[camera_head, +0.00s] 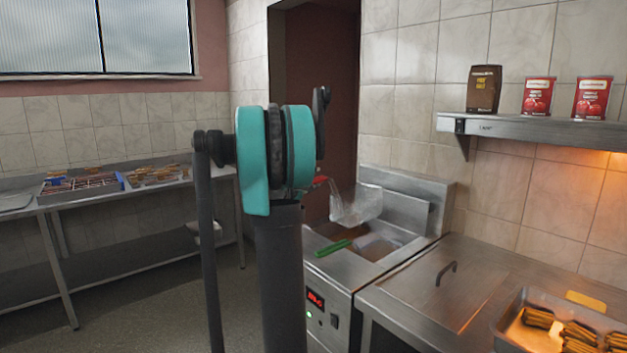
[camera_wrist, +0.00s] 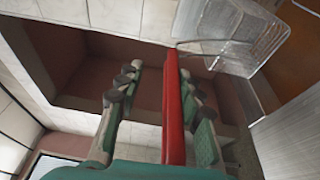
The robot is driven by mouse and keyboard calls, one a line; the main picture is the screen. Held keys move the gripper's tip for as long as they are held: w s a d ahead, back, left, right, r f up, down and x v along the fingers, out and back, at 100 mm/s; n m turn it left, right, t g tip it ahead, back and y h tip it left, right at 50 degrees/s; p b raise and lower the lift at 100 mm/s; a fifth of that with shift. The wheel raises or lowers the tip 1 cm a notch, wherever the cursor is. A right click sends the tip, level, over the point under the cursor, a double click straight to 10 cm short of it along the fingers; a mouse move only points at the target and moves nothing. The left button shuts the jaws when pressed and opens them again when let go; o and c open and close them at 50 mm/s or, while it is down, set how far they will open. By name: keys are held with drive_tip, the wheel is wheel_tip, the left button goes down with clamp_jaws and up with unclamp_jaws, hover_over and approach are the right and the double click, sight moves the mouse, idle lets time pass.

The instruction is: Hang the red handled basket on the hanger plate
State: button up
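The red handled basket (camera_head: 358,205) is wire mesh. In the head view it is raised above the fryer, by the upright steel back panel, which appears to be the hanger plate (camera_head: 408,212). Whether it is hooked there I cannot tell. Its red handle (camera_head: 320,180) points towards my gripper, which is mostly hidden behind my arm in the head view. In the wrist view the red handle (camera_wrist: 173,115) runs between the fingers of my gripper (camera_wrist: 160,80). A clear gap shows on its left and a smaller one on its right. The mesh basket (camera_wrist: 235,40) is beyond the fingertips.
A green-handled basket (camera_head: 335,248) sits in the fryer (camera_head: 325,272) below. A counter with a lid handle (camera_head: 446,272) and a food tray (camera_head: 510,340) is at right. A wall shelf (camera_head: 540,129) holds packets. A steel table (camera_head: 90,200) stands at left, with open floor before it.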

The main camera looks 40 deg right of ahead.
drive_tip(key=v, duration=1.2)
drive_tip(key=s+a+f+m+g+y, duration=0.1)
drive_tip(key=s+a+f+y, duration=0.3)
drive_tip(key=s+a+f, duration=0.4)
drive_tip(key=s+a+f+m+y, duration=0.2)
drive_tip(key=s+a+f+y, duration=0.15)
drive_tip(key=a+f, duration=0.45)
drive_tip(key=s+a+f+m+g+y, duration=0.1)
drive_tip(key=s+a+f+y, duration=0.35)
drive_tip(key=f, duration=0.65)
drive_tip(key=s+a+f+y, duration=0.4)
drive_tip(key=s+a, duration=0.4)
drive_tip(key=a, duration=0.4)
drive_tip(key=shift+f+g+y, duration=0.3)
drive_tip(key=shift+f+y, duration=0.1)
drive_tip(key=shift+f, duration=0.45)
drive_tip(key=shift+w+a, duration=0.1)
